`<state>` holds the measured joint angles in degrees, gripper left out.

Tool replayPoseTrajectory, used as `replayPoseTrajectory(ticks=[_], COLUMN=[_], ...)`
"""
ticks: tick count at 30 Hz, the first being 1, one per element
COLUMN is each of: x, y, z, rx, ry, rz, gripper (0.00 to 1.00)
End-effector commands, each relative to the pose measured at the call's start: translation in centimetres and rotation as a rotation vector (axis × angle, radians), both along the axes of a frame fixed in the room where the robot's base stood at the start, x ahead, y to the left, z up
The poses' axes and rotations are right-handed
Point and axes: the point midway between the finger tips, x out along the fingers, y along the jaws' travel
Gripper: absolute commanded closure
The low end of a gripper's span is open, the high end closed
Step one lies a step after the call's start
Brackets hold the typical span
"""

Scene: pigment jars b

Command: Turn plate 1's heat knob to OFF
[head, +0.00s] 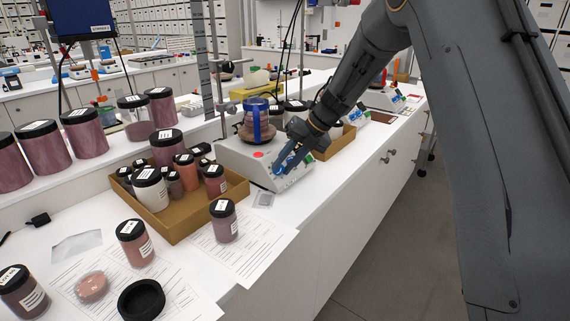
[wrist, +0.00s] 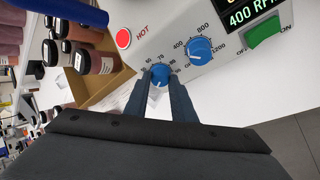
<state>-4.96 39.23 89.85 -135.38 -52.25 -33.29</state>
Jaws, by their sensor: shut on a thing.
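A white hot plate (head: 236,158) stands on the bench, with a vessel of reddish-brown material (head: 246,131) and a blue upright part on top. My gripper (head: 284,162) is at its sloped front panel. In the wrist view my gripper (wrist: 162,80) is shut on a small blue knob (wrist: 160,72), with a finger on each side. Numbers around 60 to 80 ring that knob, and its pointer reading is too small to tell. A larger blue knob (wrist: 200,50) with a 400 to 1200 scale sits beside it. I cannot read a plate number.
A red HOT light (wrist: 124,38), a green ON switch (wrist: 265,30) and a 400 RPM display (wrist: 250,14) are on the panel. A cardboard tray (head: 190,228) of jars stands left of the plate. Another box (head: 338,143) stands to its right. Loose jars and papers lie in front.

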Motion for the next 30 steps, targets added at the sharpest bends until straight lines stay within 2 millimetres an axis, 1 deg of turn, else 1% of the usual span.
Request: replayPoseTrajectory(ticks=[9, 24, 25, 27, 28, 30], x=[0.0, -0.02, -0.02, -0.02, -0.03, -0.03], y=[0.11, 0.1, 0.1, 0.1, 0.09, 0.09], z=[0.11, 0.06, 0.06, 0.05, 0.05, 0.04], rx=[-0.043, -0.05, -0.05, -0.05, -0.05, -0.05], ry=[-0.057, -0.064, -0.064, -0.064, -0.064, -0.064], rz=[0.069, 0.079, 0.079, 0.079, 0.079, 0.078], gripper=[0.99, 0.99, 0.72, 0.6, 0.58, 0.58])
